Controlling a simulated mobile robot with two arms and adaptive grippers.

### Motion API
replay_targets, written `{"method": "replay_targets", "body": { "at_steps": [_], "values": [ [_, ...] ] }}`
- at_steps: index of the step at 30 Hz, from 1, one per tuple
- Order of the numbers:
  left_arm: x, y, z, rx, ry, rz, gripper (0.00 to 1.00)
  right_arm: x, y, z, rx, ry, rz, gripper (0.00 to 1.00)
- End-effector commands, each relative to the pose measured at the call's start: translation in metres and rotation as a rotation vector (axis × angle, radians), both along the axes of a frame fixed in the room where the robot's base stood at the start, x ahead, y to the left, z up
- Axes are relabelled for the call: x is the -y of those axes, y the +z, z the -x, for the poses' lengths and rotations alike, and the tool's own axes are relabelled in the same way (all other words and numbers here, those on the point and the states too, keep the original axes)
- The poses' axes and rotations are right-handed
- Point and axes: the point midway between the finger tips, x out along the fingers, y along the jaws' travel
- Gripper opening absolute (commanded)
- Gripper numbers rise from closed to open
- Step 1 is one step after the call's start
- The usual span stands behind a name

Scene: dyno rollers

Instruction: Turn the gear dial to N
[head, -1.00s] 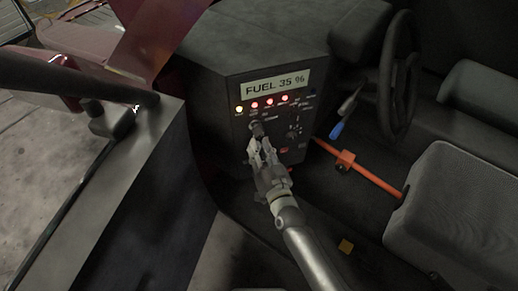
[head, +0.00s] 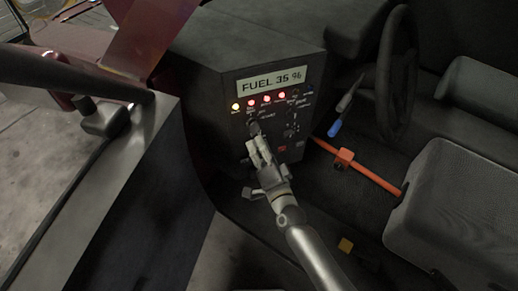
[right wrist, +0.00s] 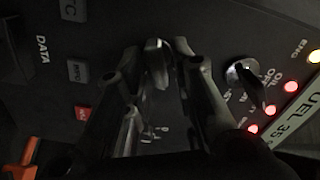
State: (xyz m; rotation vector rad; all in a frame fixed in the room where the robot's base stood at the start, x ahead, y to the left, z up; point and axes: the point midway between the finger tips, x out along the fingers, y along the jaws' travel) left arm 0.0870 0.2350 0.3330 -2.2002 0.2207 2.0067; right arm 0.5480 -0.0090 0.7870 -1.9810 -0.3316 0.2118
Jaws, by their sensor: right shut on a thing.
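The dark control panel (head: 232,90) carries a "FUEL 35 %" display (head: 271,82) and a row of lit lamps. My right gripper (head: 256,144) reaches up to the panel's lower left part. In the right wrist view its two fingers stand on either side of a dark knob, which I take for the gear dial (right wrist: 157,58), and they are shut on it. In the head view the gripper hides this dial, and I cannot read which letter it points to. My left gripper is not in view.
A key switch (right wrist: 240,74) sits close beside the fingers, nearer the lamps. To the right are an orange bar (head: 372,174), a blue-tipped lever (head: 336,126), a steering wheel (head: 384,80) and a grey seat (head: 450,190). A dark bar (head: 75,82) crosses the left side.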

Motion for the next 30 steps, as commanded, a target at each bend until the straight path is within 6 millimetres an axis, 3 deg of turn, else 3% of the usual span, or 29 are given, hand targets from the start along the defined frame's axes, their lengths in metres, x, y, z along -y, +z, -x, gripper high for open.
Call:
{"method": "replay_targets", "body": {
  "at_steps": [22,23,24,30],
  "values": [
    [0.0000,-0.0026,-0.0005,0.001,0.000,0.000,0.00,0.0005,-0.0022,0.0004,-0.030,0.001,-0.077,0.00],
    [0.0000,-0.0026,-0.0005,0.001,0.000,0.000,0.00,0.0006,-0.0023,0.0004,-0.030,0.001,-0.077,0.28],
    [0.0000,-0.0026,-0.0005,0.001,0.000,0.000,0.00,0.0005,-0.0022,0.0004,-0.030,0.001,-0.076,0.32],
    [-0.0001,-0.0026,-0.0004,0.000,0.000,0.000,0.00,0.0005,-0.0017,0.0001,-0.029,0.000,-0.077,0.32]
  ]
}}
